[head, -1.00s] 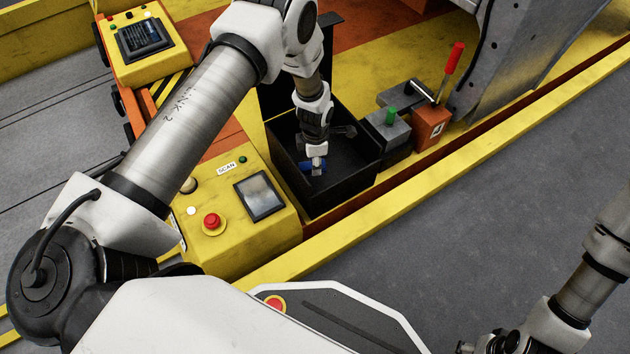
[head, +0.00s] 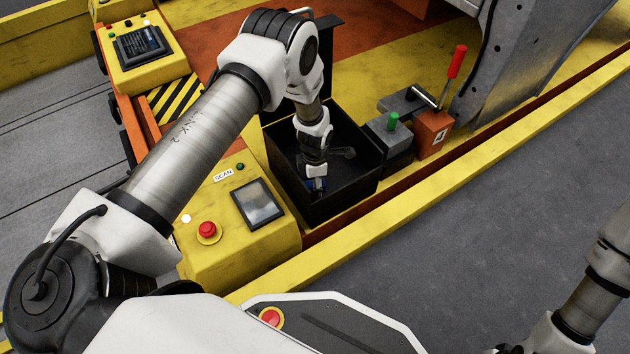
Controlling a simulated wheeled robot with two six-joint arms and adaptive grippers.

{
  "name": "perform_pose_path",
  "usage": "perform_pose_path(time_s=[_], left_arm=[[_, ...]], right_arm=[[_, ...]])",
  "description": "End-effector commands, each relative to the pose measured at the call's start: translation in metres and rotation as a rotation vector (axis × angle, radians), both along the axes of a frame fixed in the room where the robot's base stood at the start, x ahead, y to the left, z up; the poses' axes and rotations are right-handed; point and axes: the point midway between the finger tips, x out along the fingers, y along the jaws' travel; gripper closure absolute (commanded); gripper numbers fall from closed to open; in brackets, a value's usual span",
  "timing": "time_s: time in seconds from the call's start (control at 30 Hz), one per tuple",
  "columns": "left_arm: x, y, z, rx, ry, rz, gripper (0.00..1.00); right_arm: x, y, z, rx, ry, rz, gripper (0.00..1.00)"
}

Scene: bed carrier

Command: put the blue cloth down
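My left arm reaches over the black open box (head: 345,205), and my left gripper (head: 317,186) is down inside it. A small patch of the blue cloth (head: 312,184) shows at the fingertips, low in the box. The gripper and the dark interior hide most of the cloth. I cannot tell whether the fingers are shut on it or apart, or whether it touches the box floor. My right gripper (head: 508,349) is at the bottom edge, mostly cut off, away from the box; its finger state does not show.
The box's raised lid (head: 325,50) stands at its back. A yellow console (head: 225,235) with a red button is left of the box. A grey block with a green knob (head: 393,122) and an orange unit with a red-handled lever (head: 455,62) are at its right. A yellow rail (head: 430,185) runs in front.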

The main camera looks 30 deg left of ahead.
Motion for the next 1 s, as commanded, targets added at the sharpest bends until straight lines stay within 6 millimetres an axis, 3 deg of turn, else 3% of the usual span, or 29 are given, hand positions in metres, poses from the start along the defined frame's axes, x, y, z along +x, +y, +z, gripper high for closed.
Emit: perform_pose_path(time_s=[0.13, 0.23, 0.5, 0.63, 0.77, 1.0], left_arm=[[0.000, 0.000, 0.003, 0.000, 0.000, 0.000, 0.39], [0.001, 0.000, 0.017, 0.000, -0.001, 0.000, 0.39], [0.000, 0.000, 0.088, 0.000, -0.001, 0.000, 0.39], [0.000, 0.000, 0.113, 0.000, 0.000, 0.000, 0.39], [0.000, 0.000, 0.123, 0.000, 0.000, 0.000, 0.39], [-0.001, 0.000, 0.123, 0.000, 0.000, 0.000, 0.39]], right_arm=[[0.000, 0.000, 0.001, 0.000, 0.001, 0.000, 0.39], [-0.001, 0.000, 0.011, 0.000, 0.002, 0.001, 0.39], [-0.003, 0.001, 0.058, 0.001, 0.008, 0.010, 0.39], [-0.004, 0.002, 0.071, 0.002, 0.010, 0.013, 0.39], [-0.004, 0.002, 0.075, 0.002, 0.011, 0.014, 0.39], [-0.004, 0.002, 0.074, 0.002, 0.011, 0.014, 0.39]])
